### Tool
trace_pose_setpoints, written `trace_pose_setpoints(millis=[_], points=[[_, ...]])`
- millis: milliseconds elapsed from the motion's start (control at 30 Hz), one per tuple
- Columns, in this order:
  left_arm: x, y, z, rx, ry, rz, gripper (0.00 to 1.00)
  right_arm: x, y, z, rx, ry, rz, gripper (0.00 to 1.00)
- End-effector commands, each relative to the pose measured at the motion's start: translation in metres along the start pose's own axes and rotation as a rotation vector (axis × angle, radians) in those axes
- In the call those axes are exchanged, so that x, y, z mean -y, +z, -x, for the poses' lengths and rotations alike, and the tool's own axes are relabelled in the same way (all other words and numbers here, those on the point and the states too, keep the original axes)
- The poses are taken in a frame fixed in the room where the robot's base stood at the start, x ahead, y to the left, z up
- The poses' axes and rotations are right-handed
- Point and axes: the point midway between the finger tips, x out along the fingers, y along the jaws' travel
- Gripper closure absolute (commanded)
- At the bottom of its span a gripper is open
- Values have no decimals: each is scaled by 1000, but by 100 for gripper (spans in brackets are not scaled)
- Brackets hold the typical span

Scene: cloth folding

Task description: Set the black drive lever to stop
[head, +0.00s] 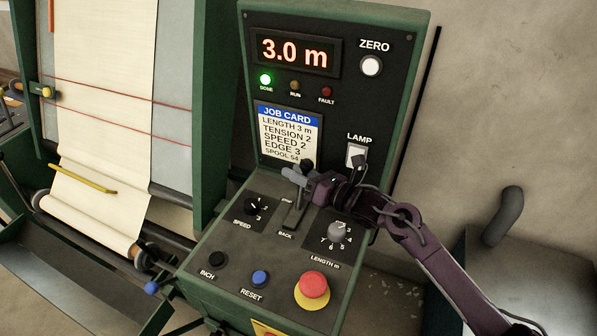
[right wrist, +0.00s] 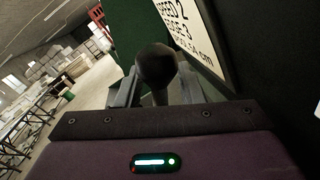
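The black drive lever's round knob (head: 307,164) shows just above my right gripper (head: 292,175) in the head view. Its slot (head: 293,216) runs down the sloping panel, with small labels beside it, the lower one reading BACK. The gripper hides the lever's shaft and the slot's upper end there, so I cannot tell its exact setting. In the right wrist view the black knob (right wrist: 157,64) stands between the two grey fingers of my right gripper (right wrist: 160,94). The fingers look apart, with gaps beside the shaft. My left gripper is not in view.
The display (head: 294,53) reads 3.0 m and the green DONE light (head: 265,79) is lit. A speed dial (head: 251,206), a length dial (head: 338,232), a blue reset button (head: 260,279) and a red stop button (head: 313,286) surround the lever. Cream cloth (head: 105,100) hangs left.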

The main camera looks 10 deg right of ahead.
Motion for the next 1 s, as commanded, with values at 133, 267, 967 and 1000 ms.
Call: trace_pose_setpoints(millis=[133,267,967,1000], points=[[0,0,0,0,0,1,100,0,0,0,0,0,0,83],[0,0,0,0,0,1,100,0,0,0,0,0,0,100],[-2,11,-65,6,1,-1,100,-14,-5,4,45,20,212,100],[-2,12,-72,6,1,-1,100,-16,-5,4,50,23,235,100]])
